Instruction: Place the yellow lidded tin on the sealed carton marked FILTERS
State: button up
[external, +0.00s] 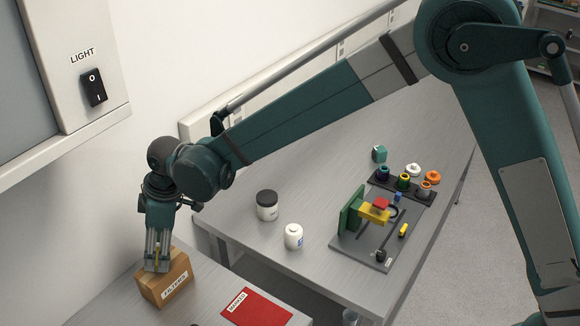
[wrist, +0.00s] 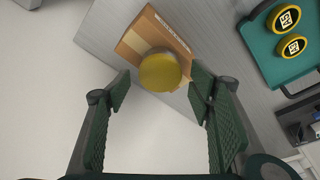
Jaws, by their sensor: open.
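The cardboard carton marked FILTERS (external: 166,283) sits on the near grey bench in the external view, and its top shows in the wrist view (wrist: 133,41). The yellow tin (wrist: 160,73) appears over the carton's top in the wrist view, near one edge. In the external view only a sliver of yellow shows between my fingers. My gripper (external: 157,268) points down at the carton's top. In the wrist view its fingers (wrist: 160,90) are spread apart on either side of the tin, with a visible gap. Whether the tin's base touches the carton is hidden.
A red folder (external: 256,308) lies right of the carton. A dark-lidded jar (external: 267,206) and a white bottle (external: 293,237) stand on the farther bench, with a grey fixture board (external: 376,250). A teal tray with yellow-and-black discs (wrist: 281,49) shows at right in the wrist view.

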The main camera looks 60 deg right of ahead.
jog(key=v, duration=0.9)
jog(key=shift+b, duration=0.3)
jog(key=shift+r, duration=0.15)
jog(key=shift+r, duration=0.1)
dwell(0.3)
jog(key=s+d+r+m+t, duration=0.1)
jog(key=s+d+r, duration=0.2)
jog(key=s+r, duration=0.3)
jog(key=s+d+r+m+h, duration=0.15)
jog(key=s+d+r, duration=0.25)
jog(key=s, duration=0.4)
jog(key=s+d+r+m+t+y, duration=0.1)
jog(key=s+d+r+m, duration=0.15)
jog(key=s+r, duration=0.4)
jog(key=s+d+f+m+t, duration=0.1)
jog(key=s+d, duration=0.1)
jog(key=s, duration=0.7)
jog(key=s+d+f+m+t+h, duration=0.1)
jog(key=s+d+f, duration=0.1)
jog(key=s, duration=0.7)
jog(key=s+d+f+m, duration=0.1)
jog(key=s+d, duration=0.3)
jog(key=s, duration=0.6)
jog(key=shift+f+m+t+h, duration=0.3)
jog(key=shift+f+t+h, duration=0.05)
jog(key=shift+t, duration=0.05)
